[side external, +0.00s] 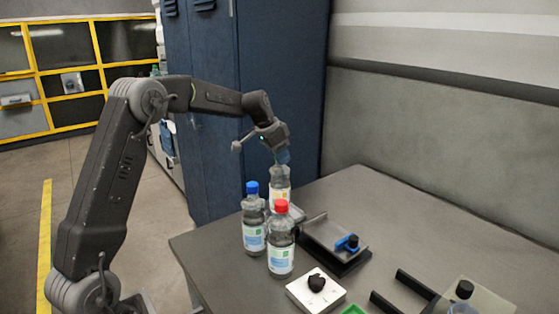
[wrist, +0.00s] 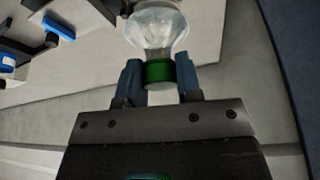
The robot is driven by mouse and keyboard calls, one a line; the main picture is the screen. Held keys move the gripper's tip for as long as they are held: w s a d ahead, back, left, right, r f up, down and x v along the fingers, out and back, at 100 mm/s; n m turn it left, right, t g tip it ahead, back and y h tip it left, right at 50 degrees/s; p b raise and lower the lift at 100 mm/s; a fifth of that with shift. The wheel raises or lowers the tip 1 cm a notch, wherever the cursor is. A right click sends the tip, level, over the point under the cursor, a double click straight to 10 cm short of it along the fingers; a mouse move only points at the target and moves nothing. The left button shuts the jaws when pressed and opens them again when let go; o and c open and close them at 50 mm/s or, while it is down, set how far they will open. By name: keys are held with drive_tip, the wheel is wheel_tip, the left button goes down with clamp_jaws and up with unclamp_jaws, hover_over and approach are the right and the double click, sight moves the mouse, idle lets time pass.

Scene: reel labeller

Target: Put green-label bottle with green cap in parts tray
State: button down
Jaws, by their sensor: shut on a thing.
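My gripper (side external: 282,157) is above the near-left part of the table, its blue fingers pointing down. In the wrist view, the fingers (wrist: 160,80) are shut on the green cap (wrist: 159,72) of a clear bottle (wrist: 157,30). In the side view, this bottle (side external: 280,175) hangs upright below the fingers, behind two other bottles. Its label looks white with an orange patch; I see no green on it. Its base is hidden, so I cannot tell whether it touches the table. I cannot pick out the parts tray for sure.
A blue-capped bottle (side external: 253,232) and a red-capped bottle (side external: 281,250) stand close in front. A dark device with a sloped plate (side external: 328,236) and blue part (side external: 347,243) is to the right. A white block with a black knob (side external: 305,295) is nearer. The table's back right (side external: 440,215) is clear.

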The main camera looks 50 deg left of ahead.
drive_tip(key=shift+f, duration=0.85)
drive_tip(key=c, duration=0.8)
unclamp_jaws()
drive_tip(key=shift+f, duration=0.1)
